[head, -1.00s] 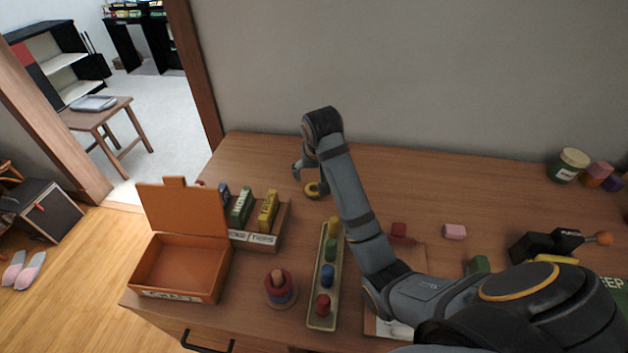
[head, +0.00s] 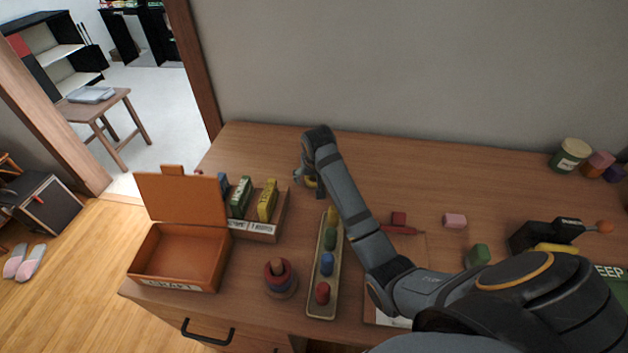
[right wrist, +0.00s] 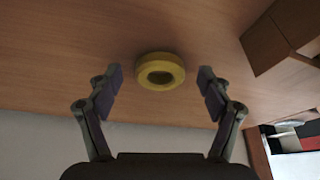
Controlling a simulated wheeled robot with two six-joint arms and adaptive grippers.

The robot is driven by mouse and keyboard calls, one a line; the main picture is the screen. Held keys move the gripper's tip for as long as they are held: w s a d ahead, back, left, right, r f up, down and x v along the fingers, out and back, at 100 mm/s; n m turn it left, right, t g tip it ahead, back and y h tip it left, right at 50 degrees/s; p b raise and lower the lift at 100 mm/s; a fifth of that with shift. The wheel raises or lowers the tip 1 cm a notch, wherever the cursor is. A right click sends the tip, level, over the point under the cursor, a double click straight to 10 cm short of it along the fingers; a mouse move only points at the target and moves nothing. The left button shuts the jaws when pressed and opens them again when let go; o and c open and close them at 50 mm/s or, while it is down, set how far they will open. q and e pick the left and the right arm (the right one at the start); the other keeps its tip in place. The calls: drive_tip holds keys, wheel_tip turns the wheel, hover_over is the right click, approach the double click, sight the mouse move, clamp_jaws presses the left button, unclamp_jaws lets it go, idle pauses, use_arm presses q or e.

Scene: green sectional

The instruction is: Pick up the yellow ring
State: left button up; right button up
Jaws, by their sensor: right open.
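The yellow ring (right wrist: 160,71) lies flat on the wooden desk, seen in the right wrist view. It sits ahead of and between the spread fingertips of my right gripper (right wrist: 160,85), which is open and empty. In the head view the ring (head: 311,184) is mostly hidden behind my right gripper (head: 308,178), with only a bit of yellow showing. My left gripper is not in view.
A peg stacker (head: 279,279) and a long tray (head: 322,303) of coloured pieces stand nearer the front.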

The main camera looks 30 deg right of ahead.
drive_tip(key=c, duration=0.9)
drive_tip(key=shift+c, duration=0.2)
